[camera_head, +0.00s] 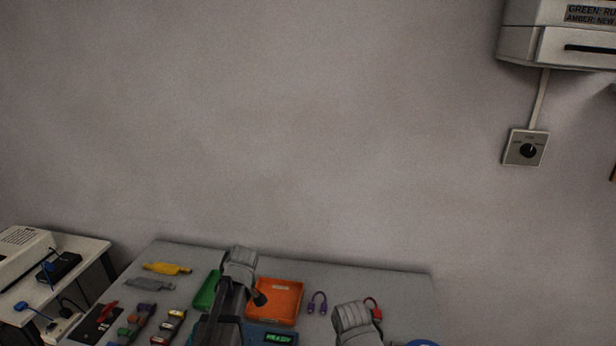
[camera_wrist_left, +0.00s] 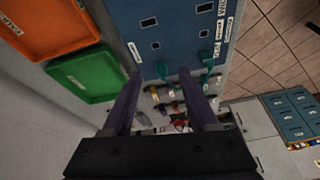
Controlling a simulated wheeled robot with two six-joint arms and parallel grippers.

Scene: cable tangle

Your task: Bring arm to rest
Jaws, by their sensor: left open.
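In the left wrist view my left gripper (camera_wrist_left: 160,77) is open, with nothing between its two dark fingers. Beyond the fingers is a blue panel (camera_wrist_left: 170,22) with square holes and teal cable ends along its edge. An orange tray (camera_wrist_left: 45,22) and a green tray (camera_wrist_left: 85,74) are to its left. In the head view my left arm rises over the table between the green tray (camera_head: 207,291) and the orange tray (camera_head: 275,300); its fingertips cannot be made out. A grey arm link of mine shows at the bottom, right of centre. My right gripper is not in view.
The grey table (camera_head: 400,287) holds a yellow connector (camera_head: 167,268), a grey connector (camera_head: 149,284), a purple cable (camera_head: 317,303) and a red cable (camera_head: 373,308). A side table (camera_head: 85,262) stands at the left. A wall cabinet (camera_head: 560,42) and dial switch (camera_head: 526,148) are at the right.

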